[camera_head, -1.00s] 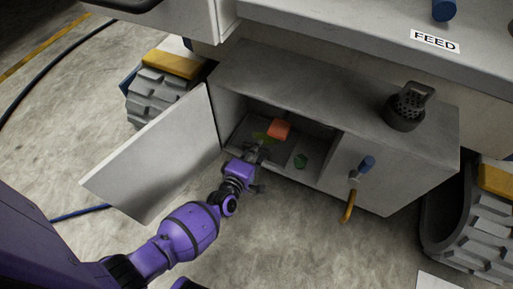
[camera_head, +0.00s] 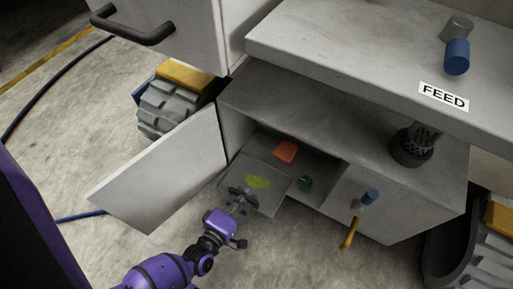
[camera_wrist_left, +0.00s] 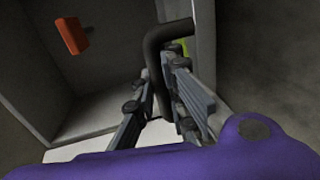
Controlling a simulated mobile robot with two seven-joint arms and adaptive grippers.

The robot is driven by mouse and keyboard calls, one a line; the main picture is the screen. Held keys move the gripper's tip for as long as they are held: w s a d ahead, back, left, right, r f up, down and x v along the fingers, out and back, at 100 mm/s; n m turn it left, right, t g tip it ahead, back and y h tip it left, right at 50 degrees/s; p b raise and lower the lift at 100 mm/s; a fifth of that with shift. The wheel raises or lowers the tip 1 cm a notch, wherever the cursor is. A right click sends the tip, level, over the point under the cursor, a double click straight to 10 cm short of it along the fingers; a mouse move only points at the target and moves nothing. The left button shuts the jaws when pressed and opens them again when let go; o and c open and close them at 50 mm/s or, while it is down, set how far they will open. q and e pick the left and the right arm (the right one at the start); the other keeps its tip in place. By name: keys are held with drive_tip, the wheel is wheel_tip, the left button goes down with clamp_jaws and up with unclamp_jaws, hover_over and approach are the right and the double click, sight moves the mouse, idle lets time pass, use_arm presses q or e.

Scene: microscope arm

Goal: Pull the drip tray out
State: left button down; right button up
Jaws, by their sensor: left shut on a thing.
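The drip tray (camera_head: 270,199) is a flat grey tray with a yellow-green patch (camera_head: 258,182) on it, sticking partly out of the open cabinet in the head view. My left gripper (camera_head: 243,196) is at its front. In the left wrist view, my left gripper's fingers (camera_wrist_left: 158,75) are shut on a dark bent handle (camera_wrist_left: 168,37), which stands between them. The gripper hides part of the tray front and handle in the head view. My right gripper is not in view.
A blue-and-yellow lever (camera_head: 352,225) sticks out at right. Concrete floor in front is clear.

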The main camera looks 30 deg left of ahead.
use_arm(q)
drive_tip(key=s, duration=0.3)
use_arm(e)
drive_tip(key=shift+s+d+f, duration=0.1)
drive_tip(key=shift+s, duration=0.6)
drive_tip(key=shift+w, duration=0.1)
use_arm(q)
drive_tip(key=c, duration=2)
unclamp_jaws()
drive_tip(key=shift+c, duration=0.2)
drive_tip(key=shift+o, duration=1.4)
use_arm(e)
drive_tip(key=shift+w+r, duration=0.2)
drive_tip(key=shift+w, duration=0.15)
use_arm(q)
drive_tip(key=s+r, duration=0.2)
drive_tip(key=s, duration=0.9)
drive_tip(key=shift+s+a+r, duration=0.15)
drive_tip(key=shift+s+a, duration=0.1)
drive_tip(key=shift+s, duration=0.15)
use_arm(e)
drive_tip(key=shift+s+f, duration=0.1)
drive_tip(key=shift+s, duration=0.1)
